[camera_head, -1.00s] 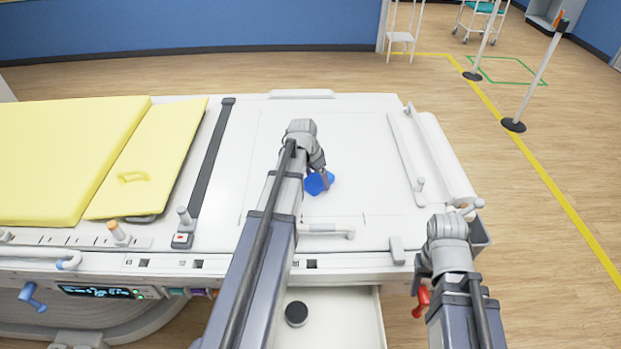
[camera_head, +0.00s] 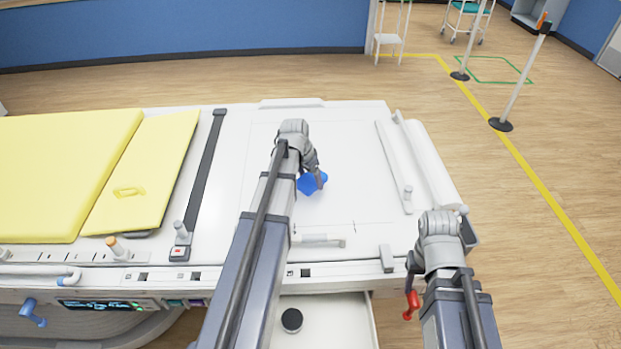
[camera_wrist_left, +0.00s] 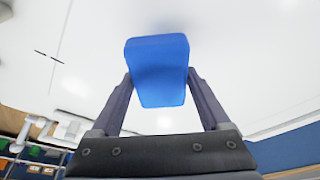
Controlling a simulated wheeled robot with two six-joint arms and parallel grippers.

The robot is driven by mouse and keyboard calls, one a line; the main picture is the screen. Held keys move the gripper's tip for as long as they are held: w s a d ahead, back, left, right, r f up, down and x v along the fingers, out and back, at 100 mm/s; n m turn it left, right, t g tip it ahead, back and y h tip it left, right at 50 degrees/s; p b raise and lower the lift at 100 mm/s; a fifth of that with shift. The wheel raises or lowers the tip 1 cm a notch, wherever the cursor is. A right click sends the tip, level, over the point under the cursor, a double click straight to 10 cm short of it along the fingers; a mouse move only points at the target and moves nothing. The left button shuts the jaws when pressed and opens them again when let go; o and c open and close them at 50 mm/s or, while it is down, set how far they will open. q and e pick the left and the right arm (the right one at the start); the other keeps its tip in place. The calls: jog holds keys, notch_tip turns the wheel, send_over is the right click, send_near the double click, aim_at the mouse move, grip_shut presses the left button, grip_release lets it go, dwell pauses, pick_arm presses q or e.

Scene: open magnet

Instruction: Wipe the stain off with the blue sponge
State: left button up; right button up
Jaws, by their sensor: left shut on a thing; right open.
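The blue sponge (camera_head: 311,183) is over the white panel (camera_head: 345,165) of the bed-like machine. My left gripper (camera_head: 318,178) is shut on it. In the left wrist view the sponge (camera_wrist_left: 158,70) sits between both fingers, with white surface beyond. I cannot tell whether it touches the panel. Thin dark marks (camera_wrist_left: 48,56) show on the white surface in the wrist view. No clear stain is visible; the sponge and arm cover part of the panel. My right gripper (camera_head: 418,262) is open near the panel's front right corner, its fingers mostly hidden.
A yellow cushion (camera_head: 60,170) covers the left end. A dark strap (camera_head: 205,170) crosses beside it. A white rail (camera_head: 393,165) edges the right side. An open drawer (camera_head: 335,325) holding a round black object (camera_head: 291,320) juts out below. A red handle (camera_head: 411,305) is below my right gripper.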

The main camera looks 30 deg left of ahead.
pick_arm(q)
jog(key=shift+r, duration=0.6)
pick_arm(e)
jog(key=shift+r, duration=0.55)
pick_arm(q)
notch_tip(320, 180, up, 3)
jog(key=p, duration=0.3)
jog(key=shift+r+p, duration=0.1)
jog(key=shift+p, duration=0.2)
pick_arm(e)
notch_tip(320, 180, up, 3)
